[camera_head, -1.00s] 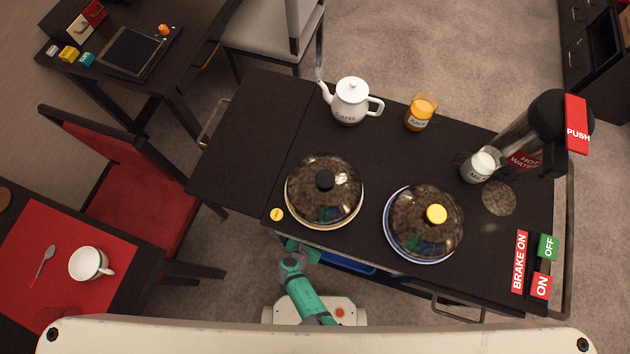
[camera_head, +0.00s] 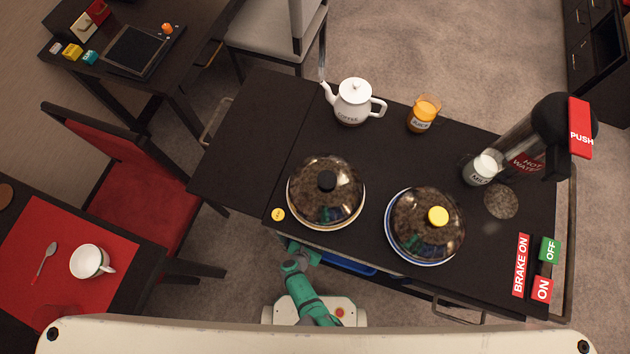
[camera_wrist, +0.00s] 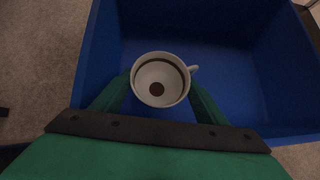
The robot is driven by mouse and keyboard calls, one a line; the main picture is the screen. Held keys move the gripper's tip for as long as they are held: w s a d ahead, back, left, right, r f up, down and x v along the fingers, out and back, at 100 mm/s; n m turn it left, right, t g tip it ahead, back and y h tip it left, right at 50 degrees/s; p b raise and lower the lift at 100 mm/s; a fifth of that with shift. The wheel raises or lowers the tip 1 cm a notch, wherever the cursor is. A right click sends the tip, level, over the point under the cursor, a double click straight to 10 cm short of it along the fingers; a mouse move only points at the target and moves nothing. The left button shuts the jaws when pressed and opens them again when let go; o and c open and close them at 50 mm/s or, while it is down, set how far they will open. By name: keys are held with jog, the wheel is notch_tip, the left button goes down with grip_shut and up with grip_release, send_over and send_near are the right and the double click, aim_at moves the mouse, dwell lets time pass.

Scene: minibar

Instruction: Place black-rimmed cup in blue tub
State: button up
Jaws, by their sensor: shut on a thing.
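In the wrist view, a white cup (camera_wrist: 161,72) with a dark ring inside its rim and a dark spot at its bottom is between my gripper's (camera_wrist: 158,92) green fingers, which are shut on it. Its handle points right. Cup and fingertips appear over the open blue tub (camera_wrist: 97,60); I cannot tell whether the cup touches the tub floor. In the head view, only a strip of the blue tub (camera_head: 352,266) shows under the cart's front edge. My gripper and the held cup are hidden under the cart there.
The tub's walls surround my gripper.

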jog(key=shift+d, duration=0.1)
jog(key=shift+f, duration=0.55)
dwell(0.3)
jog(key=shift+f, duration=0.1)
